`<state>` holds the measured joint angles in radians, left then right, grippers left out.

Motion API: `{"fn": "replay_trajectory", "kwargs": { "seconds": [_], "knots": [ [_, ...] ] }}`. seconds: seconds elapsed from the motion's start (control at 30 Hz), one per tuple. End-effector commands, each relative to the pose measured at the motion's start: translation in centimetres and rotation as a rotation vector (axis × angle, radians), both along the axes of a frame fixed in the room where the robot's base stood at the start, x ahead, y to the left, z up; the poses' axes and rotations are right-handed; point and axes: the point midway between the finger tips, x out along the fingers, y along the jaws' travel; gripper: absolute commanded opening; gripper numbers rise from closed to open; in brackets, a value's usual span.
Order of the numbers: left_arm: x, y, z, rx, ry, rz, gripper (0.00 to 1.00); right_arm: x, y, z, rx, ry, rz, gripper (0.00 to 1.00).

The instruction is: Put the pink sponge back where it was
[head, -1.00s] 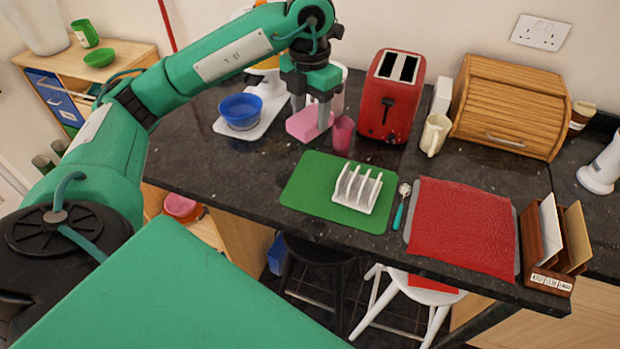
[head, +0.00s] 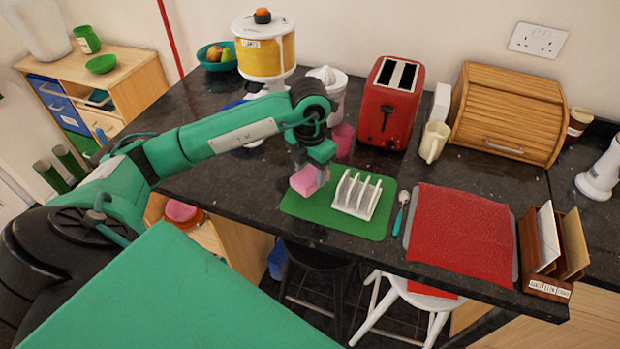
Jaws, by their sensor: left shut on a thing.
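The pink sponge (head: 308,181) is in my left gripper (head: 312,165), at the left part of the green mat (head: 305,208), looking slightly tilted. The gripper is shut on it, with the fingers covering part of its top. I cannot tell whether the sponge touches the mat or hangs just above it. The white toast rack (head: 356,195) stands on the mat just right of the sponge. My right gripper is not in view.
A pink cup (head: 344,141) and the red toaster (head: 391,103) stand behind the mat. A teal-handled spoon (head: 400,213) and a red cloth (head: 462,232) lie to the right. My left arm partly hides the blue bowl and the back-left counter.

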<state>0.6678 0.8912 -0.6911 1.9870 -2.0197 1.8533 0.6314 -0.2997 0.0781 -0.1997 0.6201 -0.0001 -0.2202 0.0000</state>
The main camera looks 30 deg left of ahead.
Motion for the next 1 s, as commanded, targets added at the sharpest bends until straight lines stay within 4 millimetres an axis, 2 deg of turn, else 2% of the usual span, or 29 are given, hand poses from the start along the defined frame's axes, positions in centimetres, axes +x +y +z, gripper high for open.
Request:
{"fn": "replay_trajectory", "kwargs": {
  "seconds": [0.23, 0.6, 0.63, 0.73, 1.0],
  "knots": [
    [-0.1, 0.0, -3.5, 0.001, 0.004, 0.0, 0.3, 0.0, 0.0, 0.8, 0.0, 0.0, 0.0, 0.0],
    [-0.1, 0.0, -4.1, 0.001, 0.001, -0.001, 0.3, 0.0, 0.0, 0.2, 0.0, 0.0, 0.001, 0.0],
    [-0.1, 0.0, -4.0, 0.001, 0.001, -0.001, 0.55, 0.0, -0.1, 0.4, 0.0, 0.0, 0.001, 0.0],
    [-0.1, 0.0, -3.9, 0.001, 0.001, -0.001, 0.73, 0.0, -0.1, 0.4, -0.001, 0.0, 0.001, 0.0],
    [-0.1, 0.0, -3.9, 0.0, 0.001, -0.001, 0.73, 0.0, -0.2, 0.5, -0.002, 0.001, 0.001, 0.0]
  ]
}}
